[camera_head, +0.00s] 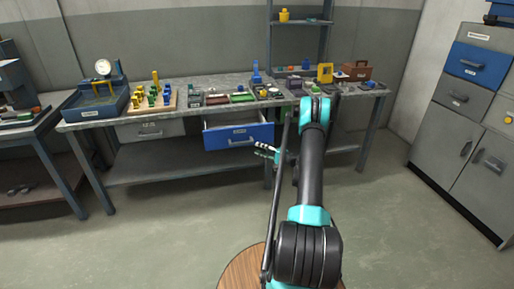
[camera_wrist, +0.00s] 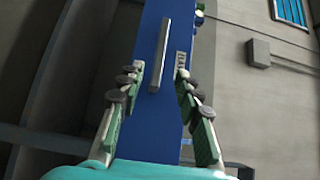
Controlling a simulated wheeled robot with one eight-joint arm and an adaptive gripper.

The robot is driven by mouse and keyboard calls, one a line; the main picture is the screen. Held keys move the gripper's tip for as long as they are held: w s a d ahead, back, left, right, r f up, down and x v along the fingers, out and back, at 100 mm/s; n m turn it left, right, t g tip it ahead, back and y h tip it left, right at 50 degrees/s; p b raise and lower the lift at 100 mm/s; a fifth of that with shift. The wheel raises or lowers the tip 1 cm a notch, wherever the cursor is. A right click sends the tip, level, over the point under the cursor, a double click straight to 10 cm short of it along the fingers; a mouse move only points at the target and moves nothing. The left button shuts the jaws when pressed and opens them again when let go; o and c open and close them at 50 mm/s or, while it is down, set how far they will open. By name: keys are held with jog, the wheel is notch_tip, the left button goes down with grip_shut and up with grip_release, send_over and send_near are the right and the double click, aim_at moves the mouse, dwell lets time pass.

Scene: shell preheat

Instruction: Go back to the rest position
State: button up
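My gripper (camera_head: 264,151) is in front of the workbench, just right of the blue drawer (camera_head: 225,133). In the wrist view my gripper (camera_wrist: 157,75) has its two fingers spread apart with nothing between them. Beyond the fingertips is the blue drawer front (camera_wrist: 150,125), with its long grey handle (camera_wrist: 160,55) and a small label. The handle appears apart from the fingers. In the head view the drawer stands pulled out, with part of its inside showing. My arm stretches forward from the bottom of the head view and hides part of the bench.
The workbench (camera_head: 195,84) carries a blue tray with a gauge (camera_head: 98,98), a wooden peg board (camera_head: 152,102), several small trays and a brown case (camera_head: 356,72). A grey cabinet (camera_head: 472,120) stands at right, a side table (camera_head: 35,135) at left. The floor (camera_head: 150,235) is clear at left.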

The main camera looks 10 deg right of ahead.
jog(key=s+a+r+n+g+h, duration=0.2)
jog(key=s+a+r+g, duration=0.2)
jog(key=a+r, duration=0.45)
jog(key=s+a+r+n+g+h, duration=0.1)
jog(key=s+a+r+h, duration=0.1)
jog(key=s+r, duration=0.3)
jog(key=s+a+r+n+g+h, duration=0.1)
jog(key=s+a+r+n, duration=0.15)
jog(key=s, duration=0.45)
jog(key=s+d+n+g+h, duration=0.1)
jog(key=s+h, duration=0.3)
jog(key=s, duration=1.1)
jog(key=s+d+f+n+g+h, duration=0.1)
jog(key=s+d+n+h, duration=0.1)
jog(key=s, duration=1.4)
jog(key=shift+s+d+f+g+h, duration=0.2)
jog(key=shift+d+g+h, duration=0.1)
jog(key=shift+h, duration=0.6)
jog(key=shift+n, duration=0.25)
